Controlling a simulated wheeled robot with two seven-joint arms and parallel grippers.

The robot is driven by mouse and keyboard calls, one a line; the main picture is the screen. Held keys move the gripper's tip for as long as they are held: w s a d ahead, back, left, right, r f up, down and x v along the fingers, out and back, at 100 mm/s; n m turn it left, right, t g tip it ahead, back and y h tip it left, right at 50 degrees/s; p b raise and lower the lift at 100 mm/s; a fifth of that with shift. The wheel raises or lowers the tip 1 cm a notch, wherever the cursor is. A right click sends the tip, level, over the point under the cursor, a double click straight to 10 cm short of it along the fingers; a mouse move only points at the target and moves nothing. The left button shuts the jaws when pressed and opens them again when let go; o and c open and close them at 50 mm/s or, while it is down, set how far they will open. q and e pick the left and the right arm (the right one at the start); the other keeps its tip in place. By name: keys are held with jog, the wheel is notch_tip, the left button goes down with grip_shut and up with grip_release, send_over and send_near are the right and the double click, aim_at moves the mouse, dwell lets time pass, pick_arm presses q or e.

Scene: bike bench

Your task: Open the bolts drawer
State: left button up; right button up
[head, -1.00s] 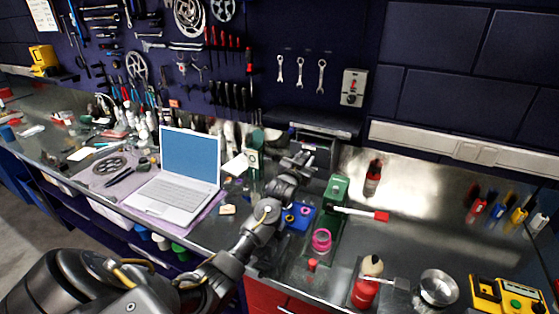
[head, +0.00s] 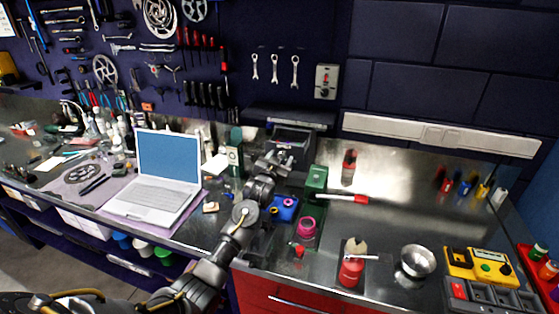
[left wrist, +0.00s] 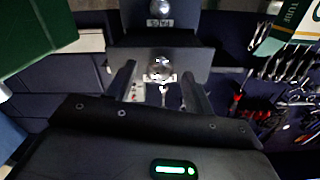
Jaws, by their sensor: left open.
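A small dark drawer unit (head: 292,142) stands at the back of the steel bench, right of the laptop. In the left wrist view a dark drawer front (left wrist: 190,58) with a shiny round knob (left wrist: 160,67) faces my gripper. Another knob and a small label (left wrist: 160,22) show at the top; I cannot read the label surely. My left gripper (head: 272,160) is open in front of the unit. In the left wrist view its fingers (left wrist: 160,88) stand apart on either side of the knob; contact is not clear. My right gripper is not in view.
An open laptop (head: 165,170) lies to the left. A blue tray (head: 285,210), a green box (head: 316,178) and a pink ring (head: 306,227) sit close to the arm. A red bottle (head: 351,270) and a metal bowl (head: 415,260) stand at the front right.

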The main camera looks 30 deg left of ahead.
pick_arm(q)
jog(key=shift+s+d+f, duration=0.1)
jog(key=shift+s, duration=0.3)
jog(key=s+d+b, duration=0.1)
jog(key=s+b, duration=0.2)
jog(key=s, duration=0.7)
jog(key=shift+d, duration=0.15)
